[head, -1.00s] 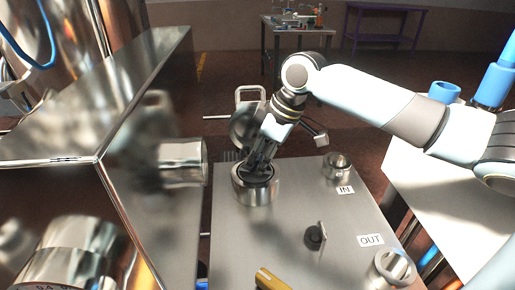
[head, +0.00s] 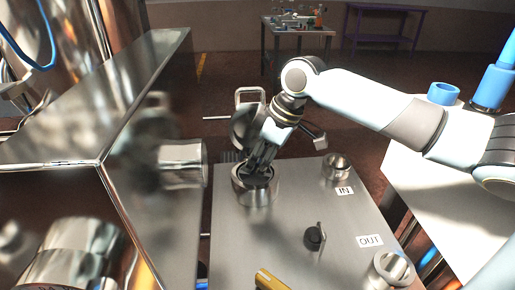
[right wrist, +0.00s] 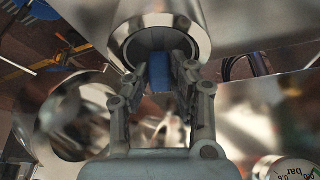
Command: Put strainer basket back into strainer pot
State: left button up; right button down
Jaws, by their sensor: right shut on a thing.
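The strainer pot (head: 254,193) is a round steel cup at the back left of the grey metal plate. My right gripper (head: 257,170) points down into its open mouth. In the right wrist view the fingers of my right gripper (right wrist: 160,75) are shut on a small blue piece at the mouth of the steel cylinder (right wrist: 124,36). The piece appears to be the strainer basket's grip (right wrist: 160,72). The basket's body is hidden, so I cannot tell how deep it sits. My left gripper is not in view.
The plate (head: 270,225) also bears a smaller steel cup (head: 337,167), a black knob (head: 314,237), a yellow handle (head: 269,280) and a round fitting (head: 391,270). A shiny steel housing (head: 110,110) stands close on the left. A white tabletop (head: 440,205) lies at right.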

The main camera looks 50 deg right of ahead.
jog(key=shift+f, duration=0.1)
jog(key=c, duration=1.1)
grip_release()
jog(key=shift+v, duration=6)
jog(key=shift+a, duration=0.1)
